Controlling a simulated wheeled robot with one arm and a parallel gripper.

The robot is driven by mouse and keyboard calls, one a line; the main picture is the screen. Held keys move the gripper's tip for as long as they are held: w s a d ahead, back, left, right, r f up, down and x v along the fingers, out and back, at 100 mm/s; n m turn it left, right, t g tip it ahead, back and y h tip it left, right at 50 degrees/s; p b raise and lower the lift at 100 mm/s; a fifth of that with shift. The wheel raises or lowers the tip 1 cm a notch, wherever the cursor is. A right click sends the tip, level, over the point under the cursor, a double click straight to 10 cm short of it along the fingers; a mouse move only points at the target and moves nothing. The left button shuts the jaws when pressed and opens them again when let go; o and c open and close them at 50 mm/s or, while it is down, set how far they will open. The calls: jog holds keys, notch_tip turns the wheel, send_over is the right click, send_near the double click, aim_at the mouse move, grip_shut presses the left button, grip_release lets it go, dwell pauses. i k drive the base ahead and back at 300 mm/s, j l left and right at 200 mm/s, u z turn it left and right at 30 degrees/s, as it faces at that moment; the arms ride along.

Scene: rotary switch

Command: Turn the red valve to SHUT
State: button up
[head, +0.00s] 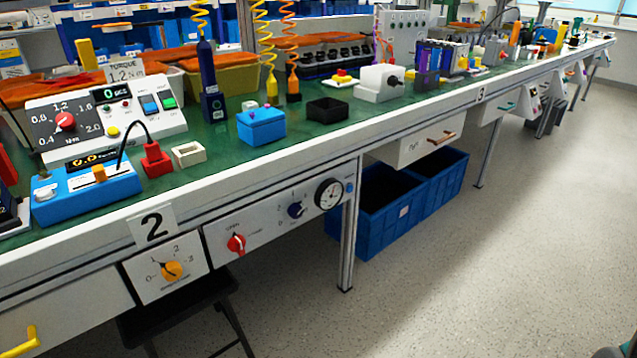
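The red valve (237,243) is a small red knob on a white panel (270,228) under the front edge of the bench. Small lettering above the knob seems to read OPEN; other lettering to its right is too small to read. The knob's exact pointing direction is hard to tell at this size. My gripper is not in view, and nothing touches the valve.
The same panel carries a blue knob (296,210) and a round gauge (329,194). A yellow rotary switch (172,271) is on a plate to the left. A bench leg (348,240) and blue bins (385,225) stand right. Floor (480,270) in front is clear.

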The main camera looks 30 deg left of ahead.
aim_at(237, 244)
jog(key=u, duration=1.55)
